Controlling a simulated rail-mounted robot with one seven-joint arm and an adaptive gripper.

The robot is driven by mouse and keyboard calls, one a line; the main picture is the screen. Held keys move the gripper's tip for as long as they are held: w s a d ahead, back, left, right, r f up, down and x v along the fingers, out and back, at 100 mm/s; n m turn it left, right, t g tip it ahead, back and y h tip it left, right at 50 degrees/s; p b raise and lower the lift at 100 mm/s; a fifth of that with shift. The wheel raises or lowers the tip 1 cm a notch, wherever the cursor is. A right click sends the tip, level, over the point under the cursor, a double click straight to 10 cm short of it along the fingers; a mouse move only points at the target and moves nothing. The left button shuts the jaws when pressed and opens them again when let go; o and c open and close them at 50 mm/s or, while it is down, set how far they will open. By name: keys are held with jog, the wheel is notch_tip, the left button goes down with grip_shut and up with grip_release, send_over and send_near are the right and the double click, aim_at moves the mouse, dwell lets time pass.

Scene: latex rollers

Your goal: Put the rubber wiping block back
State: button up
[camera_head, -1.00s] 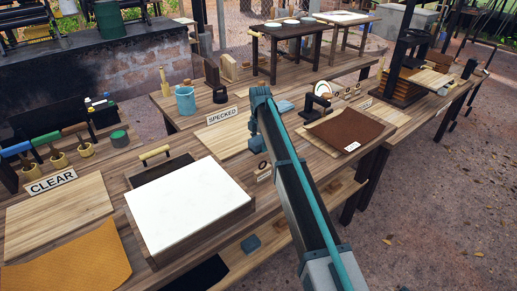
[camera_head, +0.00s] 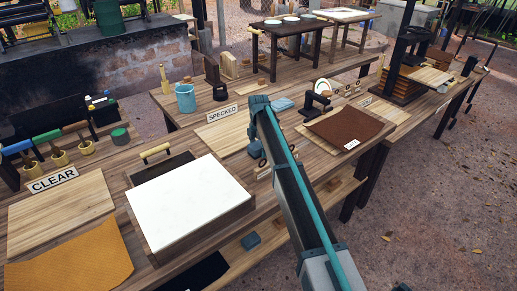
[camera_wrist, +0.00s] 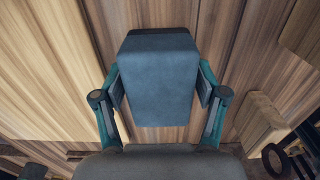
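A blue-grey block, which looks like the rubber wiping block (camera_wrist: 160,85), fills the middle of the wrist view and has a darker far end. My gripper (camera_wrist: 161,92) has one finger pad against each side of it and appears closed on it. In the head view my gripper is mostly hidden by my arm, and a blue-grey block (camera_head: 254,149) shows just left of the arm, by the pale board. Whether the block touches the table underneath is not clear.
The white-topped wooden tray (camera_head: 190,200) stands left of my arm. The SPECKED sign (camera_head: 223,113) stands behind the pale board (camera_head: 226,134). A brown sheet (camera_head: 343,128) lies to the right. Another blue-grey block (camera_head: 250,241) is on the lower shelf.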

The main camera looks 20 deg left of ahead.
aim_at(259, 144)
jog(key=shift+o, duration=0.2)
notch_tip(259, 144, up, 12)
jog(key=b, duration=0.2)
jog(key=shift+r, duration=0.2)
jog(key=shift+d, duration=0.1)
dwell(0.5)
